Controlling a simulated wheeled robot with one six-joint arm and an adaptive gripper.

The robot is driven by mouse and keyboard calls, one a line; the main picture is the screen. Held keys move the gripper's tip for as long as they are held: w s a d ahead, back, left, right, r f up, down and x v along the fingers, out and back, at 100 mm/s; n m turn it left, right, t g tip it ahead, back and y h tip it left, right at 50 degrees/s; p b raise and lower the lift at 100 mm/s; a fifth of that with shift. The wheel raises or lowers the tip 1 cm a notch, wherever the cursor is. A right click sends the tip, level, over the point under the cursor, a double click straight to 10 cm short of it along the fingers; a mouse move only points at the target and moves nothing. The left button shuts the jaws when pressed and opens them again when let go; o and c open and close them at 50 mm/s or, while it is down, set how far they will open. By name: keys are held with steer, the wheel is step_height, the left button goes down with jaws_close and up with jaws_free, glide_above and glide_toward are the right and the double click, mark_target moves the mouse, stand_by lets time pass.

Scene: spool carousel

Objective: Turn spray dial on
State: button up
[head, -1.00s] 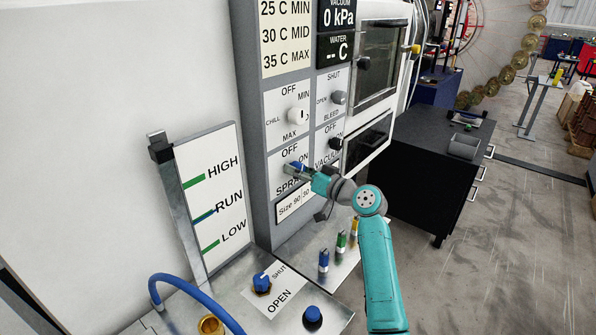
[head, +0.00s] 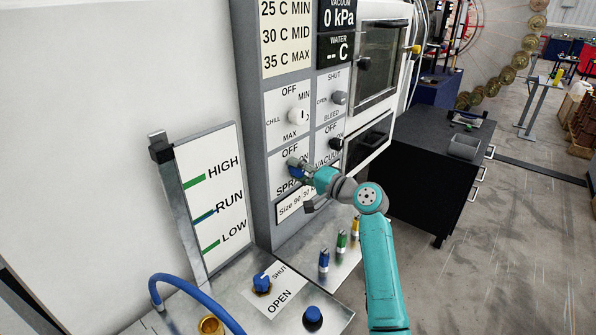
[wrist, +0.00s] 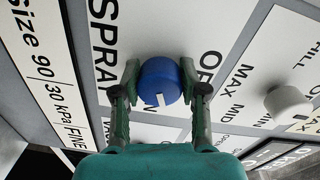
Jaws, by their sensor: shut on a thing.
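The spray dial (wrist: 160,75) is a round blue knob with a short white mark, on the white panel marked SPRAY. My gripper (wrist: 160,82) is shut on the spray dial, with one finger on each side of it in the wrist view. The dial's white mark is at its lower edge in that view.
A white chill knob (head: 298,116) sits above the spray dial, with the grey bleed knob (head: 339,97) up to the right. The black vacuum knob (head: 336,144) is close to my gripper.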

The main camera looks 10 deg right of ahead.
steer(key=shift+m, duration=2.3)
steer(key=o, duration=1.1)
steer(key=shift+o, duration=0.2)
steer(key=shift+d, duration=0.1)
steer(key=v, duration=1.2)
steer(key=shift+d+f, duration=0.1)
